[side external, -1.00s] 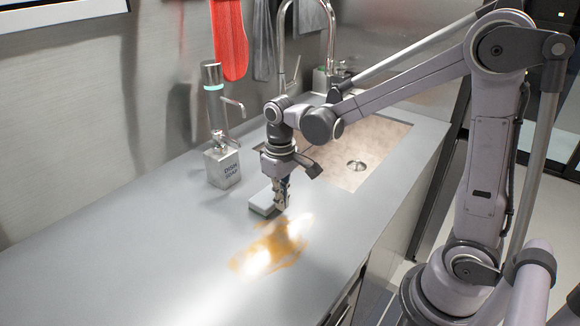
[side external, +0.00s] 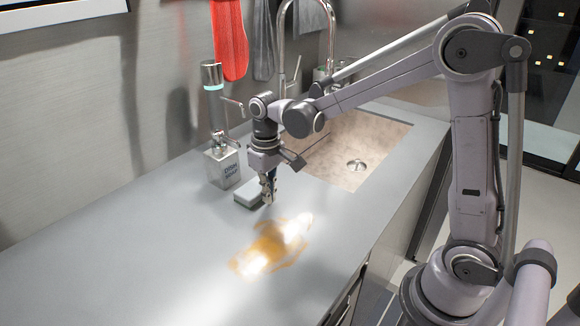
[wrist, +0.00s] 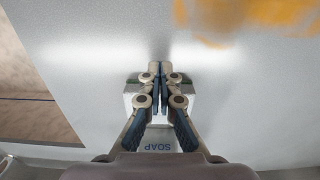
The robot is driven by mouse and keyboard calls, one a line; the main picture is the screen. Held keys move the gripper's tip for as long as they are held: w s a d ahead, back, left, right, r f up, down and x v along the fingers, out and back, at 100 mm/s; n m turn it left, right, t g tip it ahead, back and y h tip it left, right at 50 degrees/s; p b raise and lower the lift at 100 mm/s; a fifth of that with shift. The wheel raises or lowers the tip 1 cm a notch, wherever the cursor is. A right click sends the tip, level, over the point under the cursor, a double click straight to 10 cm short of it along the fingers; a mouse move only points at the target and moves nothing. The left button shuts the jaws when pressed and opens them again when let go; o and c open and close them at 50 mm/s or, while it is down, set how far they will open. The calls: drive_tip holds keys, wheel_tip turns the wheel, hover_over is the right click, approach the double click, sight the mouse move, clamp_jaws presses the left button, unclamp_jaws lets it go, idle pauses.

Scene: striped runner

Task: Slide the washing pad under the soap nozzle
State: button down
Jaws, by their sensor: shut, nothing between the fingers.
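The washing pad (side external: 247,194) is a small block with a pale top and a dark green layer, lying flat on the counter. The soap dispenser (side external: 221,165), a box marked DISH SOAP, stands just behind and left of it. Its nozzle (side external: 232,103) juts right from the tall top, above and behind the pad. My gripper (side external: 268,200) is shut and empty, at the pad's right front side; I cannot tell if it touches. In the wrist view my shut fingers (wrist: 160,68) cover the middle of the pad (wrist: 131,97), with the soap box (wrist: 158,145) beyond it.
An orange-brown spill (side external: 270,246) lies on the counter in front of the pad. The sink (side external: 357,150) opens at the right, with a tall faucet (side external: 333,45) behind. A red cloth (side external: 229,40) hangs on the wall. The left counter is clear.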

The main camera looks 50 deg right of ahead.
drive_tip(key=s, duration=0.3)
wheel_tip(320, 180, up, 10)
idle(0.3)
drive_tip(key=c, duration=2.1)
unclamp_jaws()
drive_tip(key=o, duration=1)
drive_tip(key=shift+w+a+n, duration=0.1)
drive_tip(key=shift+w+n, duration=0.1)
drive_tip(key=shift+n, duration=0.1)
drive_tip(key=o, duration=0.6)
drive_tip(key=shift+w+a+n, duration=0.15)
drive_tip(key=shift+w+n, duration=0.05)
drive_tip(key=shift+n, duration=0.3)
drive_tip(key=shift+o, duration=0.7)
drive_tip(key=shift+w+a+n+h, duration=0.2)
drive_tip(key=shift+w+n+h, duration=0.15)
drive_tip(key=shift+n, duration=0.25)
drive_tip(key=w+a+n+h, duration=0.4)
drive_tip(key=w+a+n, duration=0.2)
drive_tip(key=n, duration=0.9)
drive_tip(key=shift+w+f, duration=0.35)
